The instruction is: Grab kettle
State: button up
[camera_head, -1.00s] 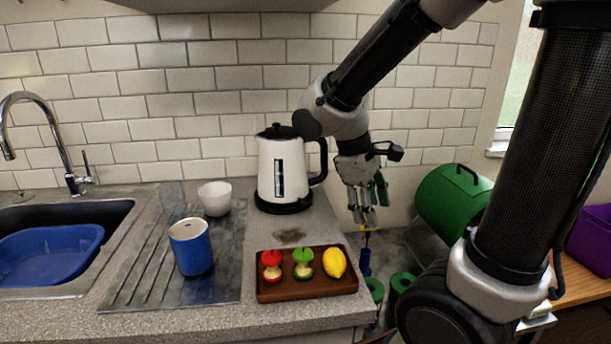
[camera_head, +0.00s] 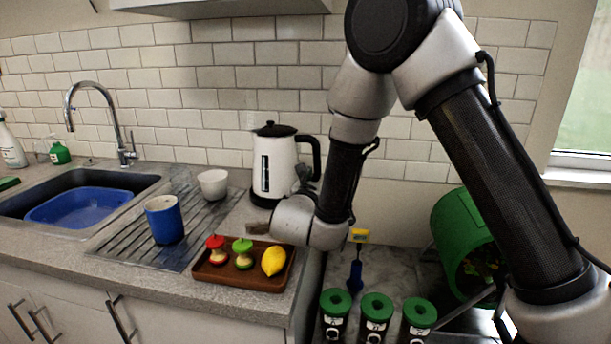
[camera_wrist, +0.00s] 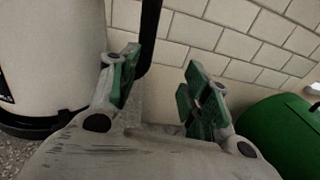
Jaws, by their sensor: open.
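The white kettle (camera_head: 275,168) with a black lid and base stands upright on the counter near the tiled wall. Its black handle (camera_head: 316,150) is on its right side. In the wrist view the kettle body (camera_wrist: 50,60) fills the left side. The handle (camera_wrist: 150,38) shows as a dark bar just right of the left finger, inside the gap in the picture. My gripper (camera_wrist: 163,68) is open, with green pads, and grips nothing. In the head view my wrist is right of and in front of the kettle, and hides most of the gripper. I cannot tell whether a finger touches the handle.
A brown tray (camera_head: 211,281) with toy fruit lies in front of the kettle. A white bowl (camera_head: 213,184) and blue cup (camera_head: 164,220) stand left, beside the sink. A green bin (camera_head: 455,215) and green-lidded containers (camera_head: 376,308) are lower right.

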aim_at(316, 166)
jog(key=shift+w+a+r+n+t+y, duration=0.25)
jog(key=shift+a+r+n+y, duration=0.1)
jog(key=shift+a+r, duration=0.1)
jog(key=shift+w+a+r+n+t+y, duration=0.15)
jog(key=shift+a+r+n+t+y, duration=0.1)
jog(key=shift+a+r+n+y, duration=0.15)
jog(key=w, duration=0.3)
jog(key=w+d, duration=0.1)
jog(key=w, duration=0.2)
jog(key=shift+w+d+f, duration=0.15)
jog(key=shift+w+d, duration=0.05)
jog(key=shift+w, duration=0.2)
grip_shut()
